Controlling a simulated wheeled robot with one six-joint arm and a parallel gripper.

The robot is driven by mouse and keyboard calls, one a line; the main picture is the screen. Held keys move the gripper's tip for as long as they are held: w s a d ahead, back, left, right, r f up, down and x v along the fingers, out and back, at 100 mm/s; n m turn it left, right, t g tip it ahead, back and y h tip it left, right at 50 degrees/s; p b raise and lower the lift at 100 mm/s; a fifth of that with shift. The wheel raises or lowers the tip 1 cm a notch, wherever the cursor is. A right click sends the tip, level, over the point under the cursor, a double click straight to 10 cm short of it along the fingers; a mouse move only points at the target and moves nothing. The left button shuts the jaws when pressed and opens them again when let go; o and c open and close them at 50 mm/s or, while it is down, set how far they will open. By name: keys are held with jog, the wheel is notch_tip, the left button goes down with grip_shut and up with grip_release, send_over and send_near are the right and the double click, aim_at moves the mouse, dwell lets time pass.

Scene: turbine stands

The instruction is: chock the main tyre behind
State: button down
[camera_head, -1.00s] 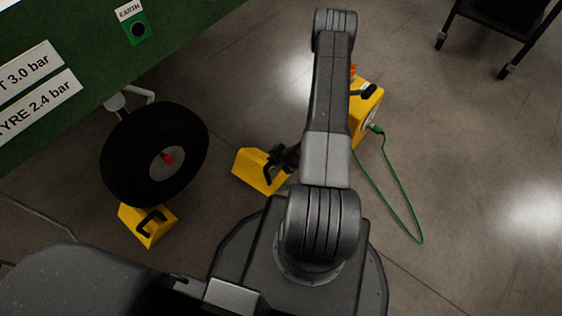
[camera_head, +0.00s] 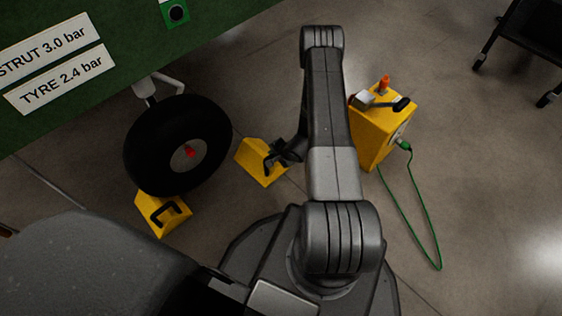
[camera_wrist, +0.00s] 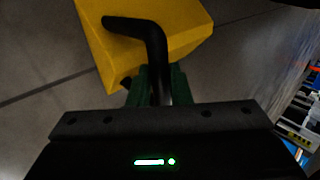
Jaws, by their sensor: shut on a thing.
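The black main tyre (camera_head: 150,150) with a grey hub and red valve cap hangs below the green panel in the head view. One yellow chock (camera_head: 152,217) with a black handle lies against its near lower side. A second yellow chock (camera_head: 256,170) is right of the tyre, with a gap between them. My gripper (camera_head: 285,155) is at this chock, partly hidden by my arm. The wrist view shows my gripper (camera_wrist: 160,88) shut on the black handle of the yellow chock (camera_wrist: 187,20). Whether the held chock touches the floor is unclear.
A yellow box (camera_head: 370,135) with an orange knob and a green cable (camera_head: 425,225) stands right of my arm. A dark trolley (camera_head: 525,45) is at upper right. The green panel (camera_head: 110,40) overhangs the tyre. Floor between box and trolley is clear.

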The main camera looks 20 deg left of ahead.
jog(key=b, duration=0.3)
send_over(257, 150)
jog(key=shift+w+f, duration=0.15)
jog(key=shift+f, duration=0.4)
jog(key=shift+s+a+f+b, duration=0.1)
jog(key=shift+s+a+b, duration=0.2)
jog(key=shift+s+b, duration=0.4)
jog(key=shift+s+a+f+b, duration=0.1)
jog(key=shift+s+a+b, duration=0.25)
jog(key=shift+b, duration=0.55)
jog(key=shift+s+a, duration=0.25)
jog(key=shift+s, duration=0.4)
jog(key=shift+s+a, duration=0.2)
jog(key=shift+s, duration=0.4)
jog(key=shift+s+a, duration=0.15)
jog(key=shift+s, duration=0.85)
